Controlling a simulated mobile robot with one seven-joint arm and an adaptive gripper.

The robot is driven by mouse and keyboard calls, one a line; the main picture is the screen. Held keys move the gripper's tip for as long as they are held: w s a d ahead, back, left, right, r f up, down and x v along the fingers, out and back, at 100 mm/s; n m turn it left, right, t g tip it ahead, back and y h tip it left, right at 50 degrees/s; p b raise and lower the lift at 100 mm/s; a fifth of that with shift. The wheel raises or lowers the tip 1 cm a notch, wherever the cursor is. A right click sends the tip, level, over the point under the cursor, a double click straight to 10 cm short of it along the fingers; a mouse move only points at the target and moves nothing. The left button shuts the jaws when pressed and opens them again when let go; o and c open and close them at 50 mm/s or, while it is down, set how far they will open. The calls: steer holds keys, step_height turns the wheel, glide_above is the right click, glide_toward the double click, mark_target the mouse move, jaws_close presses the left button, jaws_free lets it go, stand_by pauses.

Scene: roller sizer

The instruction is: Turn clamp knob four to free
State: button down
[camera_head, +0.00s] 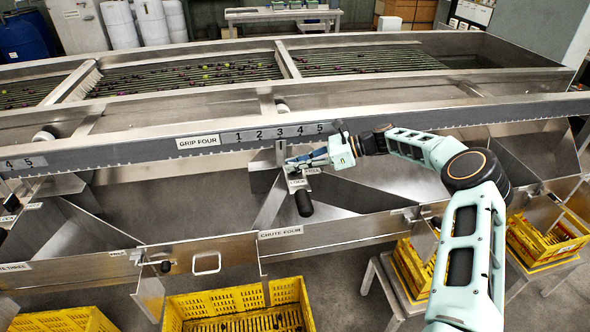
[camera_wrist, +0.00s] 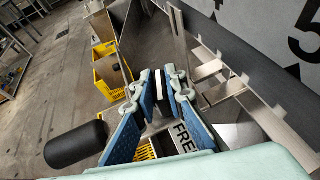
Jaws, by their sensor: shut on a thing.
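My gripper (camera_head: 305,160) is at the grip four rail, its blue fingers pointing left and shut on clamp knob four. In the wrist view my gripper (camera_wrist: 162,84) shows a small dark and white piece of clamp knob four (camera_wrist: 157,88) between its fingers. The fingers hide most of the knob in the head view. A LOCK plate (camera_head: 297,183) and a FREE plate (camera_head: 312,170) sit just below the fingers. The FREE plate also shows between the fingers in the wrist view (camera_wrist: 184,138). I cannot tell which plate the knob points to.
A black handle (camera_head: 304,204) hangs just below the plates; it also shows at left in the wrist view (camera_wrist: 76,145). The numbered GRIP FOUR rail (camera_head: 255,137) runs behind my gripper. Metal chute walls (camera_head: 345,195) lie below. Yellow crates (camera_head: 240,305) stand under the chutes.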

steer(key=shift+f+n+g+b, duration=0.15)
steer(key=shift+n+g+b, duration=0.8)
steer(key=shift+g, duration=0.15)
steer(key=c, duration=2)
jaws_free()
steer(key=shift+o, duration=0.2)
steer(key=v, duration=0.7)
steer(key=shift+d+r, duration=0.2)
